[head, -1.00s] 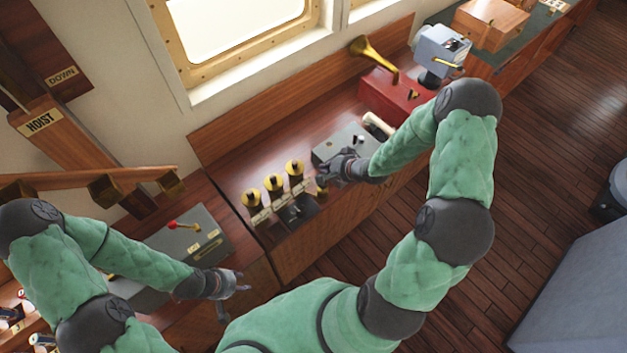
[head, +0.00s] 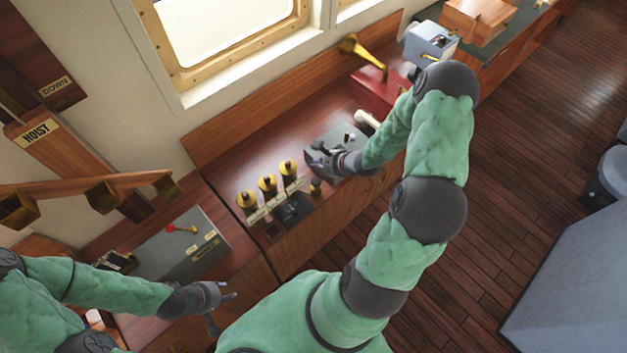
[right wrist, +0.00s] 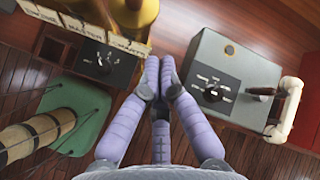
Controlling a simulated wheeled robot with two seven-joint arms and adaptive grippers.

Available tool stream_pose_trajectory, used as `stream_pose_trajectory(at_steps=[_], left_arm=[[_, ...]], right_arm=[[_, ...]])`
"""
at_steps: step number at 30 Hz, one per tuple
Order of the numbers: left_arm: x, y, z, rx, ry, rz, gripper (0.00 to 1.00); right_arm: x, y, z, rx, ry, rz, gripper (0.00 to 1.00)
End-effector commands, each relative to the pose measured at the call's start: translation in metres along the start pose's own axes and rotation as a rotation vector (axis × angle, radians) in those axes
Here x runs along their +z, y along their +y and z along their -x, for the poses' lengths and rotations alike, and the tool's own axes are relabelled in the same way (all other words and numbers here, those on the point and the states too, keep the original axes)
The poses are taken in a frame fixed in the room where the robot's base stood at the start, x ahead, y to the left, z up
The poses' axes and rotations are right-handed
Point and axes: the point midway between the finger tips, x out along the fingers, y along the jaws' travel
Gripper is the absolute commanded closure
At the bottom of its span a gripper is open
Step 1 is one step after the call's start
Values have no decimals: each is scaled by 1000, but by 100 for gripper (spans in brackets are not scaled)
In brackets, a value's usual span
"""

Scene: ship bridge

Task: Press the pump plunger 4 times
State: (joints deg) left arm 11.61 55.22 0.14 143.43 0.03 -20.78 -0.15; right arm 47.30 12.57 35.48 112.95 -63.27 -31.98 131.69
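A small knob-topped post, which looks like the pump plunger (head: 316,187), stands on the wooden console between the black dial panel and the grey box. My right gripper (head: 313,158) hovers by the front left of the grey box, behind the plunger in the picture. In its wrist view the fingertips (right wrist: 160,68) are together with nothing between them. My left gripper (head: 222,308) hangs empty at the lower left, its fingers apart.
Brass knobs (head: 267,183) with labels and a black dial panel (head: 293,208) lie left of the plunger. The grey box (right wrist: 225,75) has a white handset (right wrist: 288,110) beside it. A red box (head: 378,92) with a brass horn stands farther right.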

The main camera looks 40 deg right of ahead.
Motion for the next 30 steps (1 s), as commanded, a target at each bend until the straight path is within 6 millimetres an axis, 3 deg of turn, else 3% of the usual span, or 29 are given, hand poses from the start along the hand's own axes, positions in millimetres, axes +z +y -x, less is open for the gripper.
stream_pose_trajectory(at_steps=[14,30], left_arm=[[0,-4,-10,0,0,0,60],[-2,-23,-65,0,0,0,60]], right_arm=[[-4,4,-6,-1,0,3,100],[-25,24,-35,-2,0,4,100]])
